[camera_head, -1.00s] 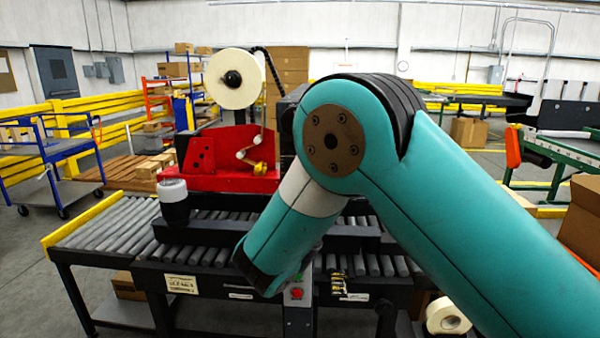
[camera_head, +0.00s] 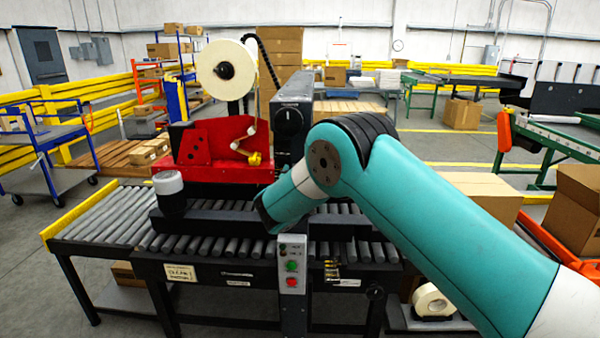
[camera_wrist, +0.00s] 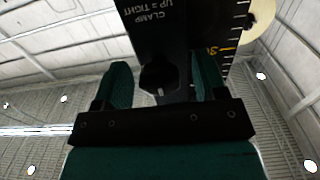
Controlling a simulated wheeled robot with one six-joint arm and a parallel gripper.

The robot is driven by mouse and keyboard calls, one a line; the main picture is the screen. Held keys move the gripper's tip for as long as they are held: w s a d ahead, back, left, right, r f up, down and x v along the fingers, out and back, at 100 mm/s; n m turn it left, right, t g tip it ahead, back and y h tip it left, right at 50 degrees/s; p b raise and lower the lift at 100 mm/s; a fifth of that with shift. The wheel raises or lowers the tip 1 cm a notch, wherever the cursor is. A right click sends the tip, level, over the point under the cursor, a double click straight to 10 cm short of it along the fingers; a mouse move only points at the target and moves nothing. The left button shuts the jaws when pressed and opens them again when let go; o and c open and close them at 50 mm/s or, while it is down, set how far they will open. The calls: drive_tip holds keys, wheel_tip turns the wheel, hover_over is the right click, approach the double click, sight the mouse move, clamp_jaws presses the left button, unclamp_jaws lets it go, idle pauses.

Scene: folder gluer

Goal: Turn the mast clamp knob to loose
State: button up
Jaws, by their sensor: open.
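The black mast (camera_head: 294,105) stands behind the red tape head, and a round dark knob (camera_head: 290,120) shows on its near face. In the wrist view the mast (camera_wrist: 190,25) carries the words "CLAMP UP = TIGHT", with the dark clamp knob (camera_wrist: 158,76) just below them. My gripper (camera_wrist: 163,65) is open, with one green finger on each side of the knob in the picture. I cannot tell how far the fingers are from it or whether they touch. The knob's exact setting is too dark to read. My gripper's fingers are hidden in the head view.
The red tape head (camera_head: 215,155) with its white roll (camera_head: 226,70) stands left of the mast. The roller conveyor (camera_head: 105,222) runs below, with a control box (camera_head: 292,265) on its front. A grey-topped black cylinder (camera_head: 171,190) stands on its left part.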

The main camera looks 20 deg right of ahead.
drive_tip(key=c, duration=0.9)
drive_tip(key=shift+f+n+b, duration=0.1)
drive_tip(key=shift+n+b, duration=0.3)
drive_tip(key=shift+b, duration=0.05)
drive_tip(key=n+b, duration=0.2)
drive_tip(key=n, duration=0.1)
drive_tip(key=shift+f, duration=0.1)
drive_tip(key=n+b, duration=0.2)
drive_tip(key=n, duration=0.7)
drive_tip(key=shift+r+n, duration=0.2)
drive_tip(key=shift+n, duration=0.2)
drive_tip(key=n, duration=0.4)
drive_tip(key=shift+n+p, duration=0.3)
